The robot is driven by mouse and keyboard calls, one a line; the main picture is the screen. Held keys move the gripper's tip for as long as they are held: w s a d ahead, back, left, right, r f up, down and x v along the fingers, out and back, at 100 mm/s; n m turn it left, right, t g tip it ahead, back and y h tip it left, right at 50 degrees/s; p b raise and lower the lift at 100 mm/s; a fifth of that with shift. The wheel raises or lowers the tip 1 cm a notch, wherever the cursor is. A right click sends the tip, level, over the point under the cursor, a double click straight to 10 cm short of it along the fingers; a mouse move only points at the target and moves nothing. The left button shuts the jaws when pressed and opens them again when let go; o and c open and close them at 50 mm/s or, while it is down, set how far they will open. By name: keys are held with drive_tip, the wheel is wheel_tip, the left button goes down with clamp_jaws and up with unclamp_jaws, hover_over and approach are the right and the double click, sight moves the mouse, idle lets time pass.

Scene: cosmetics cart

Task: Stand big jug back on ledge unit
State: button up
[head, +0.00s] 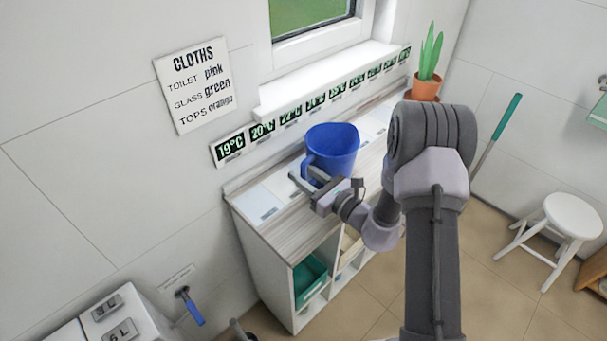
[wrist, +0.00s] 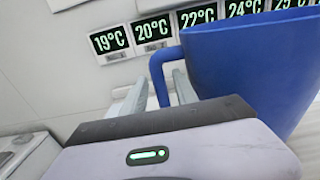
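The big jug (head: 333,146) is blue and stands upright, on or just above the wood-grain top of the ledge unit (head: 290,235). I cannot tell whether its base touches that top. In the wrist view the jug (wrist: 255,60) fills the right side, with its handle (wrist: 158,70) toward me. My gripper (head: 308,178) is at the jug's handle side. In the wrist view its two fingers (wrist: 160,90) lie on either side of the handle, close to it. Whether they press on it is not clear. The jug's base is hidden in the wrist view.
Temperature labels (head: 231,147) line the wall behind the unit. Pale panels (head: 262,200) lie along its top. A potted plant (head: 427,85) stands at the far end. A teal bin (head: 311,277) sits in a lower cubby. A white stool (head: 572,215) stands right on open floor.

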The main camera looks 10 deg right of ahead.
drive_tip(key=shift+s+r, duration=0.1)
drive_tip(key=shift+r, duration=0.15)
drive_tip(key=p+v, duration=0.1)
drive_tip(key=v, duration=1)
drive_tip(key=shift+s+d+p, duration=0.15)
drive_tip(key=shift+d+p, duration=0.05)
drive_tip(key=shift+p, duration=0.1)
drive_tip(key=s+a+r+n+g+y, duration=0.3)
drive_tip(key=s+a+r+n+g, duration=0.9)
drive_tip(key=a+n, duration=0.15)
drive_tip(key=s+d+r+n+h, duration=0.1)
drive_tip(key=s+d+n+h, duration=0.1)
drive_tip(key=s+n+h, duration=0.3)
drive_tip(key=s+d+r+n+h, duration=0.2)
drive_tip(key=s+n+h, duration=0.2)
drive_tip(key=s, duration=0.2)
drive_tip(key=d+r+n+t+h, duration=0.1)
drive_tip(key=d, duration=0.1)
drive_tip(key=d+r+t+h, duration=0.1)
drive_tip(key=d+r+t, duration=0.1)
drive_tip(key=shift+d+r+n+h, duration=0.1)
drive_tip(key=shift+r+n+h, duration=0.2)
drive_tip(key=shift+n+h, duration=0.1)
